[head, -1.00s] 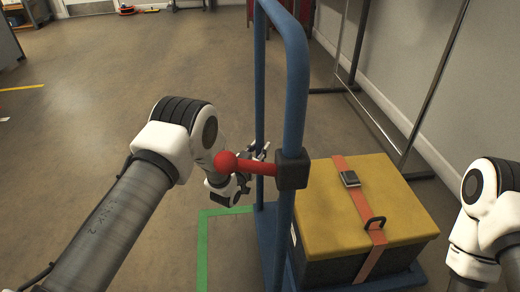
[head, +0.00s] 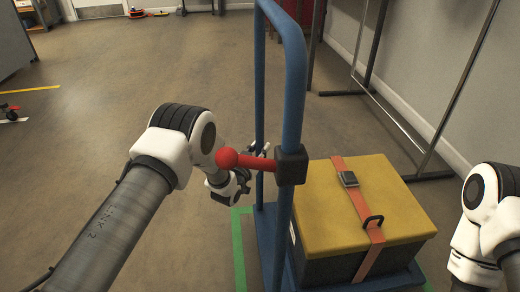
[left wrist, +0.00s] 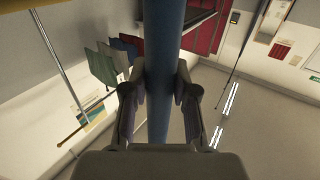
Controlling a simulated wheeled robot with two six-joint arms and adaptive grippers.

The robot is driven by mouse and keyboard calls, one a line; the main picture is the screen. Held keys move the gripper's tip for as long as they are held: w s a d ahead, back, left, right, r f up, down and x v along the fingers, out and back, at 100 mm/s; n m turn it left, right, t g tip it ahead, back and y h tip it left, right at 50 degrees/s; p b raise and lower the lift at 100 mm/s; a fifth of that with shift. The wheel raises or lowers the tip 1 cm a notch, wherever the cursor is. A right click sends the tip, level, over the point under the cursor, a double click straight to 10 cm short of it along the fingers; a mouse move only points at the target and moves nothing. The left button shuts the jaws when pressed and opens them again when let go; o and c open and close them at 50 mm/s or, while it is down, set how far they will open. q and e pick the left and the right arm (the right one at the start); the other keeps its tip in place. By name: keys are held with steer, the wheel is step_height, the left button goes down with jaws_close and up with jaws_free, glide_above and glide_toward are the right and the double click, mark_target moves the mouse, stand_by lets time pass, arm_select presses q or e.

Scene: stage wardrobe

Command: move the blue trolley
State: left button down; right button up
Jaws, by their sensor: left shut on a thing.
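The blue trolley (head: 292,90) stands in the middle of the head view, with a tall looped handle and a low deck. A yellow-lidded dark box (head: 355,210) sits on its deck under an orange strap (head: 357,197). A red lever (head: 245,161) with a round knob sticks out left from a black clamp on the near post. My left gripper (head: 257,168) is shut on the far post, partly hidden behind the lever. In the left wrist view, the blue post (left wrist: 163,60) runs between both fingers. My right arm shows at the right edge; its gripper is out of view.
Green tape (head: 238,250) marks the floor beside and partly under the trolley. A metal rack (head: 452,95) stands along the right wall. A grey cabinet (head: 14,40) and a dark castor foot (head: 9,112) are at the left edge. The floor left and ahead is open.

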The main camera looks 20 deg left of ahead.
arm_select(q)
steer(key=shift+s+a+r, duration=0.1)
steer(key=shift+s+a, duration=0.05)
steer(key=shift+a, duration=0.15)
arm_select(e)
steer(key=shift+s+a, duration=0.2)
steer(key=shift+a, duration=0.15)
arm_select(q)
steer(key=c, duration=0.8)
jaws_free()
steer(key=shift+d, duration=0.1)
steer(key=s, duration=0.4)
steer(key=s+a, duration=0.1)
steer(key=s, duration=0.2)
steer(key=s+a, duration=0.1)
steer(key=s, duration=0.3)
steer(key=shift+s+a, duration=0.15)
steer(key=shift+s, duration=0.2)
